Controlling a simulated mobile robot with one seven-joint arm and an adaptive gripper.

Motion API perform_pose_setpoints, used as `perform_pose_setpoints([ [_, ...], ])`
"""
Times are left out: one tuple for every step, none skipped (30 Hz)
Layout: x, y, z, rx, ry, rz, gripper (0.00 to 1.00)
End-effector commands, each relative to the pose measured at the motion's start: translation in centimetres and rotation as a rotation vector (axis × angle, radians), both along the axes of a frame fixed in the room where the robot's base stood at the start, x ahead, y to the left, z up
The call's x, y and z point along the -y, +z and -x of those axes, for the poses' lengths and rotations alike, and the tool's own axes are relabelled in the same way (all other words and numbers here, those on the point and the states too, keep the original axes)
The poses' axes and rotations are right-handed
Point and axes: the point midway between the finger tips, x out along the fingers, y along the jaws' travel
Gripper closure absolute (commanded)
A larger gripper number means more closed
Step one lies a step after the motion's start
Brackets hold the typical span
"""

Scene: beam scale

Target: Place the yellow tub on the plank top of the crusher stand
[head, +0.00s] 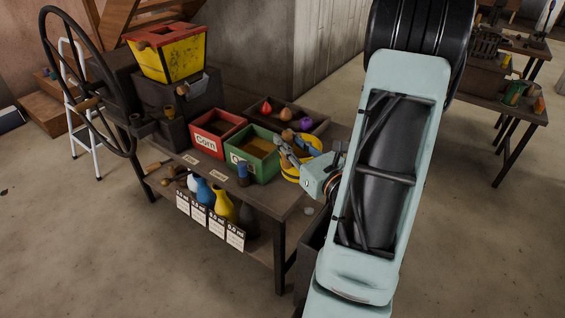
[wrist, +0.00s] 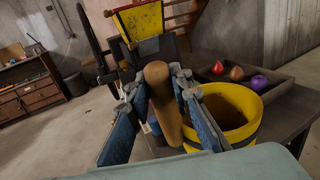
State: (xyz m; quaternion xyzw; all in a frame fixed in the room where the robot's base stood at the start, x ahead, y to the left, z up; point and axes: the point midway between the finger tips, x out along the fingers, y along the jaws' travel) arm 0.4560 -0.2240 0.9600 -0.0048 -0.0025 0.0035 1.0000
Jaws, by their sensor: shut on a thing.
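The yellow tub (wrist: 232,112) is round, with a dark inside, and shows on the right in the wrist view. It also shows in the head view (head: 291,174), partly hidden by my gripper. My gripper (wrist: 158,82) is shut on an upright brown wooden handle (wrist: 163,100) at the tub's left side. The join between handle and tub is hidden by a finger. The crusher (head: 167,52), with a yellow and red hopper and a big black wheel, stands at the left end of a dark plank-topped stand (head: 203,168). I cannot tell whether the tub touches that top.
A red box (head: 214,122) and a green box (head: 240,162), both labelled Corn, stand left of the tub. A dark tray (head: 254,108) with colored weights lies behind.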

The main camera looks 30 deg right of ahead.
Motion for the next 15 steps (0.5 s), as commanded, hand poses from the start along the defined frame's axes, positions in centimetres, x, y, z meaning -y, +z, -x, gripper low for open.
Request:
perform_pose_setpoints([
  [0.02, -0.38, -0.12, 0.004, 0.0, 0.006, 1.0],
  [0.03, -0.42, -0.17, 0.004, 0.0, 0.005, 1.0],
  [0.06, -0.34, -0.22, 0.005, -0.001, 0.004, 1.0],
  [0.07, -0.33, -0.25, 0.005, -0.001, 0.004, 1.0],
  [0.08, -0.36, -0.28, 0.005, -0.002, 0.004, 1.0],
  [0.1, -0.33, -0.32, 0.004, -0.002, 0.004, 1.0],
  [0.11, -0.3, -0.34, 0.004, -0.003, 0.004, 1.0],
  [0.12, -0.31, -0.36, 0.004, -0.003, 0.003, 1.0],
  [0.13, -0.33, -0.39, 0.004, -0.004, 0.003, 1.0],
  [0.14, -0.32, -0.41, 0.005, -0.004, 0.003, 1.0],
  [0.15, -0.27, -0.42, 0.005, -0.005, 0.003, 1.0],
  [0.16, -0.25, -0.44, 0.005, -0.005, 0.003, 1.0],
  [0.16, -0.27, -0.46, 0.005, -0.005, 0.003, 1.0],
  [0.17, -0.3, -0.47, 0.005, -0.006, 0.002, 1.0],
  [0.17, -0.33, -0.49, 0.004, -0.006, 0.002, 1.0],
])
